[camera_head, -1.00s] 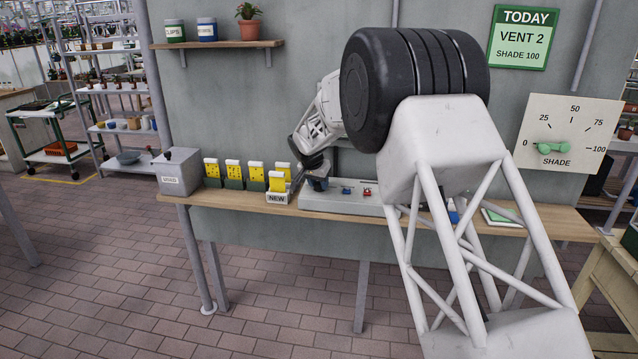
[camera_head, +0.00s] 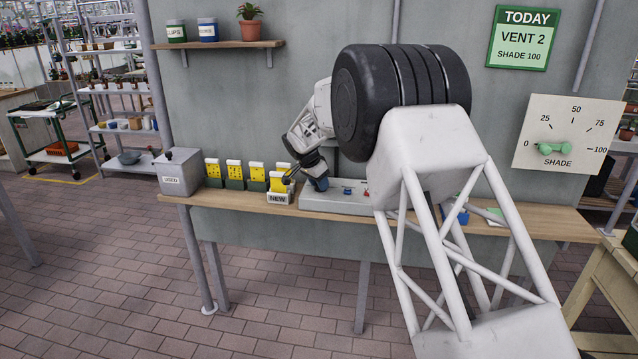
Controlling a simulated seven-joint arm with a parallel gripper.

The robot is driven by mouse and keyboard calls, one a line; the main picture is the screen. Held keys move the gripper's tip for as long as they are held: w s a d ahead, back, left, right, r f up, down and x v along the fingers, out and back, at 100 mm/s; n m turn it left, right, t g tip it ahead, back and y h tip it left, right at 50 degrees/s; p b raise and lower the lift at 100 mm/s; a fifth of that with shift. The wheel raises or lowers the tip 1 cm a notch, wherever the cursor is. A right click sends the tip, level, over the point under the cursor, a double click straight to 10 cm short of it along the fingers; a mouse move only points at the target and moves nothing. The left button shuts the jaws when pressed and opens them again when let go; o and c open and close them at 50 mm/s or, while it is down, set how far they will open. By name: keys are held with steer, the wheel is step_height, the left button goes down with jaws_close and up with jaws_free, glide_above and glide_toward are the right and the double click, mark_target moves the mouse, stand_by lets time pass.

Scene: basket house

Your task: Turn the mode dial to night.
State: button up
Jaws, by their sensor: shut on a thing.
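My gripper (camera_head: 287,180) is small and dark in the head view, low over the bench at the box marked NEW (camera_head: 278,198). Its fingers are at a yellow card (camera_head: 277,184) that stands in this box, and they appear shut on it. The fingertips are too small to show the exact hold. I see no dial labelled as a mode dial and no word "night". A grey panel (camera_head: 325,201) with small blue and red parts lies right of the box, partly hidden by my arm.
Several yellow cards in dark holders (camera_head: 233,174) stand left of the NEW box, beside a grey box marked USED (camera_head: 182,172). A SHADE dial (camera_head: 554,149) is on the right wall board, its green handle level. A green sign (camera_head: 524,38) reads VENT 2, SHADE 100.

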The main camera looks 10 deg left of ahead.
mark_target(313, 193)
steer(key=o, duration=0.9)
steer(key=shift+r, duration=0.1)
steer(key=shift+v, duration=3.8)
steer(key=shift+d, duration=0.15)
